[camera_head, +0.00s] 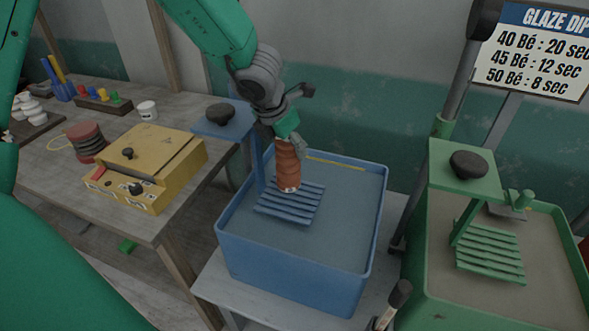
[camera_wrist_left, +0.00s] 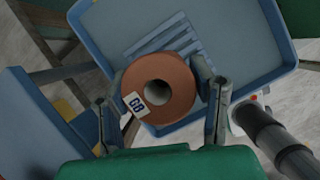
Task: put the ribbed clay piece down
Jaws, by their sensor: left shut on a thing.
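The ribbed clay piece (camera_head: 287,165) is a reddish-brown cylinder, upright in the head view, over the slatted blue rack (camera_head: 290,206) in the blue tub (camera_head: 300,268). In the left wrist view its top (camera_wrist_left: 176,80) is a ring with a dark central hole and a white tag (camera_wrist_left: 136,104) marked with characters. My left gripper (camera_head: 288,141) is shut on its upper part, one finger on each side in the wrist view. The piece's lower end appears at the slats; whether it touches them I cannot tell. My right gripper is not in view.
A green tub (camera_head: 480,300) with its own slatted rack (camera_head: 490,256) stands to the right. A wooden table (camera_head: 60,150) at left bears a yellow box (camera_head: 150,165). A blue plate with a black knob (camera_head: 220,113) rises beside the blue rack.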

